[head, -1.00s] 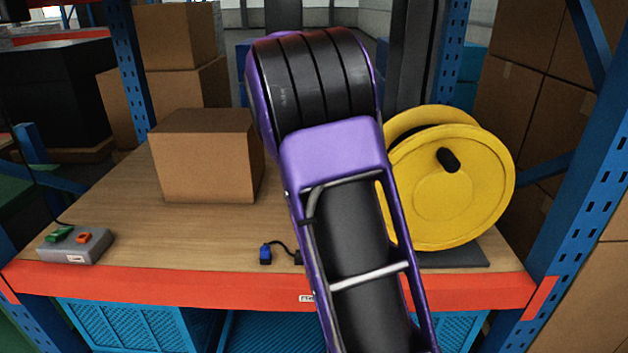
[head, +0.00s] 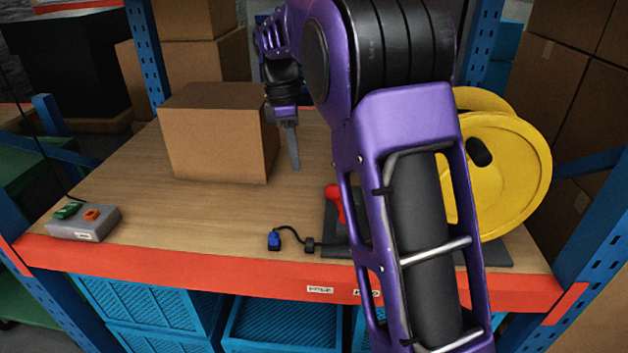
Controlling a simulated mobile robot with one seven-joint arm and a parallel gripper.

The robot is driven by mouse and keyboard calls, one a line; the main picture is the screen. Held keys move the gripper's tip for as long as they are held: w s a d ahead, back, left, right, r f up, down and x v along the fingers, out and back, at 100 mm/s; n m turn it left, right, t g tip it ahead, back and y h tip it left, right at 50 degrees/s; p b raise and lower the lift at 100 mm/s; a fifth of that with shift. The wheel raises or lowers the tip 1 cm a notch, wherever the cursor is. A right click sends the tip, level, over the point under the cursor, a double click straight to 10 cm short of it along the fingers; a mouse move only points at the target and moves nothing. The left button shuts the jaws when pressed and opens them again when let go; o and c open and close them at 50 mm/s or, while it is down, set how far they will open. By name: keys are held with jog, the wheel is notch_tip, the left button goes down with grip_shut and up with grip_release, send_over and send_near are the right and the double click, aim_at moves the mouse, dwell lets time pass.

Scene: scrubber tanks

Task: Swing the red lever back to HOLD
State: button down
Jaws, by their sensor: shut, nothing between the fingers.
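The red lever (head: 335,203) shows just left of my purple arm, standing up from a dark base plate (head: 333,235) on the wooden shelf. My arm hides the rest of the plate and what the lever joins to. Two white labels sit on the orange shelf edge; the left one (head: 320,290) is too small to read surely, and the right one is partly covered. My gripper (head: 295,165) points down over the shelf, behind and left of the lever, apart from it. Its fingers are together with nothing between them.
A cardboard box (head: 220,140) stands just left of my gripper. A yellow reel (head: 505,175) is at the right. A blue plug (head: 274,240) on a black cable lies near the front edge. A grey button box (head: 84,222) sits at the left.

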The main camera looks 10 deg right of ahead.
notch_tip(320, 180, down, 10)
jog(key=d+b, duration=0.1)
jog(key=b, duration=0.1)
jog(key=d+r, duration=0.1)
jog(key=d, duration=0.1)
jog(key=s+d+r, duration=0.1)
jog(key=shift+s+d, duration=0.2)
jog(key=shift+d, duration=0.15)
jog(key=shift+r, duration=0.15)
jog(key=shift+d+r+y, duration=0.15)
jog(key=shift+d+y, duration=0.05)
jog(key=shift+y, duration=0.2)
